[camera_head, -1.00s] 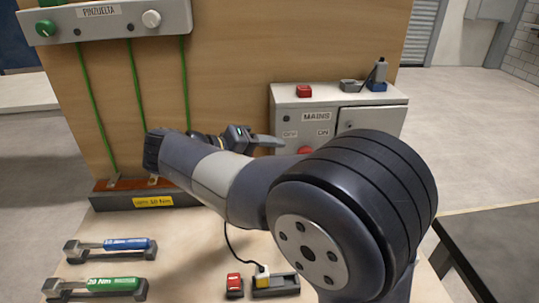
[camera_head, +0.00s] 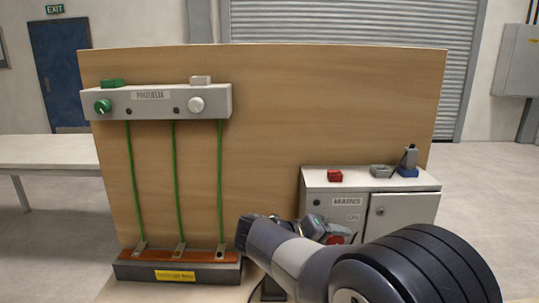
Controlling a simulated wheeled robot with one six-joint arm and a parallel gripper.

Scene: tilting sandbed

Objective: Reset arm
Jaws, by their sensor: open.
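My arm reaches up from the bottom right in the head view, its elbow and forearm in front of the bench. My gripper (camera_head: 338,232) is small and partly hidden behind my forearm, in front of the lower left of the MAINS box (camera_head: 403,217). It is open and I see nothing held in it. A red button (camera_head: 335,240) on the box shows right by the gripper; I cannot tell whether they touch.
A wooden panel (camera_head: 265,120) stands at the back with a grey control box (camera_head: 155,101) and green wires leading to a terminal block (camera_head: 175,267). A red block (camera_head: 335,176) and a blue-based device (camera_head: 409,163) sit on the MAINS box. A white table (camera_head: 45,150) stands left.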

